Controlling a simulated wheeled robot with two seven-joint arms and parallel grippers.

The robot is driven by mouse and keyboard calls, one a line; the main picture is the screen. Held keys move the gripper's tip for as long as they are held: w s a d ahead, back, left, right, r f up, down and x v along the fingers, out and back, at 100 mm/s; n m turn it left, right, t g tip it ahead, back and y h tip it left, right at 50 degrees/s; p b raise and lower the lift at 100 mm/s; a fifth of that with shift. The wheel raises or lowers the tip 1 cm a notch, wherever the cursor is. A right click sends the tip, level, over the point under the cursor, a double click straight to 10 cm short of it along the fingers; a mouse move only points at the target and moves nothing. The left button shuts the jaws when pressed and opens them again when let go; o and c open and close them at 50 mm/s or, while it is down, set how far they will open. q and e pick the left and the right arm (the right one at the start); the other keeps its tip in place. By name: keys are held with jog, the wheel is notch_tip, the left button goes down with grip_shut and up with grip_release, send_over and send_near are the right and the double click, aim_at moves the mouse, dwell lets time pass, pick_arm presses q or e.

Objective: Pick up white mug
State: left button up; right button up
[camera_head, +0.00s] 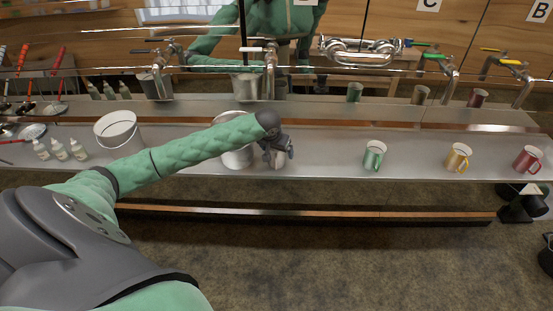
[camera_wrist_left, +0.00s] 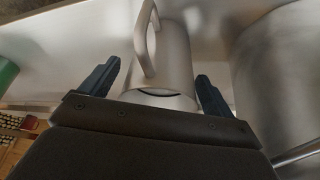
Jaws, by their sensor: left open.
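The white mug (camera_wrist_left: 174,62) shows in the left wrist view as a pale, greyish-white cup with its handle (camera_wrist_left: 148,40) toward the top. It lies between the two dark fingers of my left gripper (camera_wrist_left: 157,72), which are spread apart with a gap on each side of it. In the head view my left gripper (camera_head: 277,148) is over the metal counter, and the white mug (camera_head: 278,162) is mostly hidden behind and below it. My right gripper is in neither view.
A white pail (camera_head: 236,159) stands close beside the mug, and another pail (camera_head: 118,131) is further left. A green mug (camera_head: 374,155), a yellow mug (camera_head: 458,157) and a red mug (camera_head: 527,158) stand to the right. Small white bottles (camera_head: 60,150) are at left. Taps line the back.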

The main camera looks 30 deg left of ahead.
pick_arm(q)
jog(key=c, duration=1.1)
jog(key=shift+r, duration=0.15)
